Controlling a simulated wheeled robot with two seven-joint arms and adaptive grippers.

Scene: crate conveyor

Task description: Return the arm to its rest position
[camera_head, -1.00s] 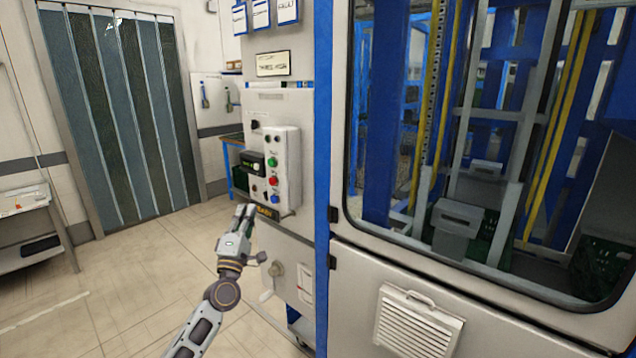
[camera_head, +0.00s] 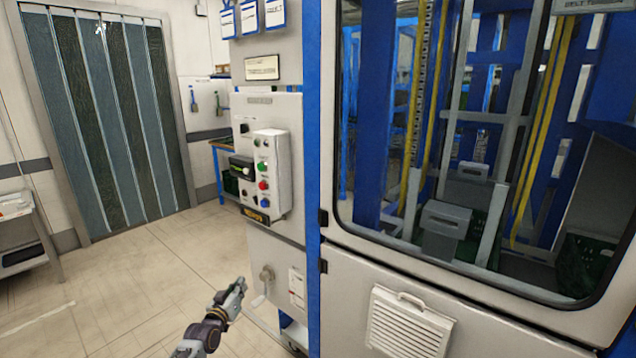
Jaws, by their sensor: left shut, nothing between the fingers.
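My left arm comes in from the bottom of the view. My left gripper (camera_head: 238,288) is shut and empty, low in front of the cabinet's lower side, pointing up and to the right. It is well below the control box (camera_head: 271,174) with its green, red and blue buttons, and appears apart from it. A small crank handle (camera_head: 265,280) on the cabinet is just right of the fingertips; I cannot tell the exact gap. My right gripper is out of view.
The machine cabinet (camera_head: 345,300) with a large window and vent (camera_head: 408,322) fills the right. Green crates (camera_head: 585,262) show behind the glass. The tiled floor (camera_head: 140,270) between is clear.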

